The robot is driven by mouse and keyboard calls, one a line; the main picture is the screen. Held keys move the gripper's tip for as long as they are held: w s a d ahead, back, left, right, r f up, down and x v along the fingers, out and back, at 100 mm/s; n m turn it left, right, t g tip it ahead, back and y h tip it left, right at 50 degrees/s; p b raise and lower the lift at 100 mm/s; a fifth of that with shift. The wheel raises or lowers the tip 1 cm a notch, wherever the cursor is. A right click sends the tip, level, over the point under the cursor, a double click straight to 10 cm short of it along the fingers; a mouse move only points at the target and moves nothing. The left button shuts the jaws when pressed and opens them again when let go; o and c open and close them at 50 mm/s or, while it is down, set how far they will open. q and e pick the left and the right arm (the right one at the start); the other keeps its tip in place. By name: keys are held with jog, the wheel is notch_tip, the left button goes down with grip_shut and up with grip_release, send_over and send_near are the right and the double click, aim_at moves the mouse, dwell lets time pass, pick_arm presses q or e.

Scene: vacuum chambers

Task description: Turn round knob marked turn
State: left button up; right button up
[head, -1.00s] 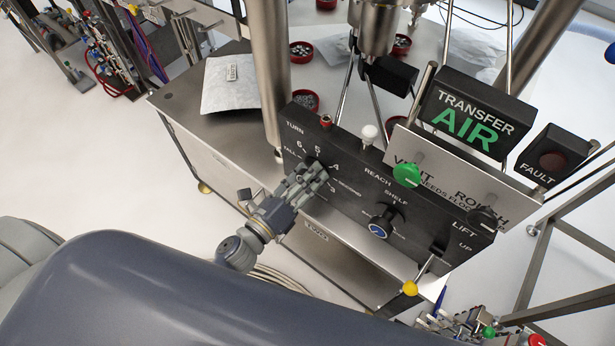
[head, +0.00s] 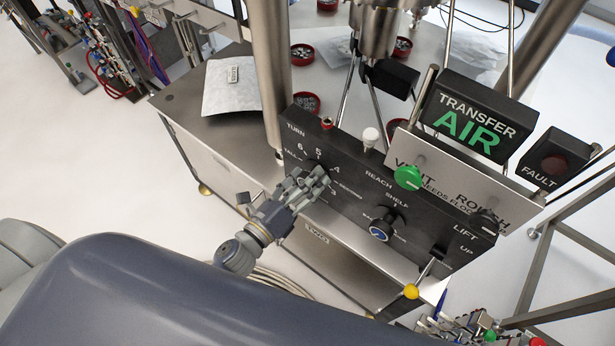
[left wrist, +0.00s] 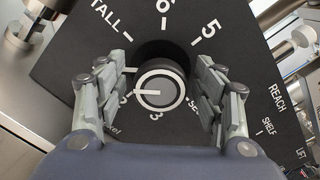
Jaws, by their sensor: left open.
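The round knob (left wrist: 160,90) sits on the black control panel (head: 345,187) under the word TURN. It has a dark recess behind it, a light ring and a white pointer line, which points left in the left wrist view. Numbers and the word TALL surround it. My left gripper (head: 318,176) is in front of this dial in the head view and hides most of the knob. In the left wrist view, my left gripper (left wrist: 165,92) is open, with its fingers on either side of the knob and visible gaps between. My right gripper is not in view.
A steel column (head: 270,75) rises behind the panel's left end.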

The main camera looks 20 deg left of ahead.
pick_arm(q)
jog(key=v, duration=1.1)
jog(key=shift+s+a, duration=0.15)
jog(key=shift+s, duration=0.15)
jog(key=s+a+f+n+g+y+p, duration=0.1)
jog(key=s+f+n+g+y, duration=0.15)
jog(key=f+n, duration=0.8)
jog(key=s+a+f+n+g+y+p, duration=0.15)
jog(key=f+n+g, duration=0.3)
jog(key=f, duration=1.05)
jog(key=s+a+f+n+g+y, duration=0.1)
jog(key=s+f+n+g, duration=0.3)
jog(key=s, duration=0.7)
jog(key=s+a+f+n+g+y, duration=0.1)
jog(key=s+a+f+n+g, duration=0.1)
jog(key=s+f+n+g, duration=0.3)
jog(key=s+f+n, duration=0.4)
jog(key=s+f, duration=0.2)
jog(key=f, duration=0.2)
jog(key=shift+s+a+f+n, duration=0.25)
jog(key=shift+s+n, duration=0.05)
